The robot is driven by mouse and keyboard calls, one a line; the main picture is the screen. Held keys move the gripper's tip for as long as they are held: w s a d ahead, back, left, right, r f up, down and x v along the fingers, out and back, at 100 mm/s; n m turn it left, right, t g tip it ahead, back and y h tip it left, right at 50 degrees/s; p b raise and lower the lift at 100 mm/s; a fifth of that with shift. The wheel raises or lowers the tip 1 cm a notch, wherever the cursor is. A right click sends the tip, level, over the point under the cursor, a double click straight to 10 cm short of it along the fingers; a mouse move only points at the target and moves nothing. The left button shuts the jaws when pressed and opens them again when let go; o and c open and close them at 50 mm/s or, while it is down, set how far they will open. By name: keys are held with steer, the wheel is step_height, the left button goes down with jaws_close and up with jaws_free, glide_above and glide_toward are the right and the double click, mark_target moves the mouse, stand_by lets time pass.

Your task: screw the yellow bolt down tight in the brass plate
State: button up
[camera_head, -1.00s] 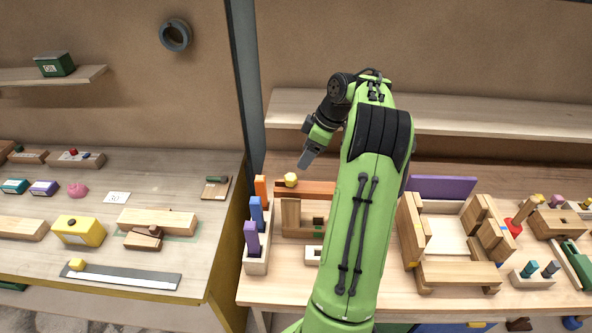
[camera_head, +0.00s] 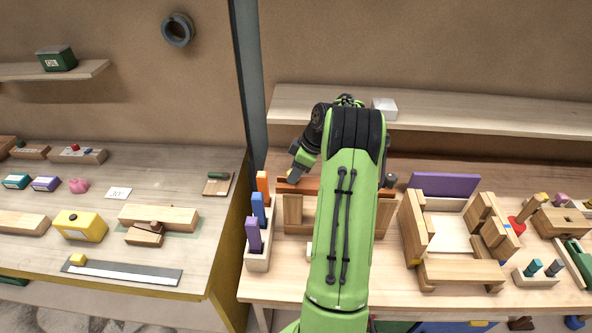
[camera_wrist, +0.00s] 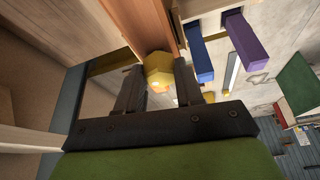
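The yellow bolt's faceted head (camera_wrist: 159,68) shows between the two fingers of my gripper (camera_wrist: 160,76) in the wrist view. The fingertips lie at its two sides with little or no gap. I cannot tell whether they press on it. In the head view my gripper (camera_head: 293,177) is low at the left end of the reddish-brown bar (camera_head: 318,186), and it mostly hides the bolt there. The brass plate cannot be made out clearly, and how deep the bolt sits is hidden.
Orange, blue and purple upright pieces stand in a wooden holder (camera_head: 257,262) just left of my gripper. A wooden frame with a purple panel (camera_head: 444,186) is to the right. A shelf (camera_head: 480,122) runs behind, with a white box (camera_head: 384,108) on it.

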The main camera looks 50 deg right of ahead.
jaws_close()
steer(key=m+b, duration=0.2)
steer(key=b, duration=0.1)
steer(key=shift+w+f+m+t+h, duration=0.1)
steer(key=shift+f+m+t+h, duration=0.2)
steer(key=shift+f+h, duration=0.1)
steer(key=m+b, duration=0.1)
steer(key=m+h+b, duration=0.1)
steer(key=shift+a+f+m, duration=0.15)
steer(key=shift+a+m, duration=0.05)
steer(key=shift+m, duration=0.1)
steer(key=shift+a+m+h+b, duration=0.2)
steer(key=shift+m+h+b, duration=0.2)
steer(key=shift+m, duration=0.5)
steer(key=shift+s+r+m, duration=0.25)
steer(key=shift+r+m, duration=0.05)
steer(key=shift+m, duration=0.3)
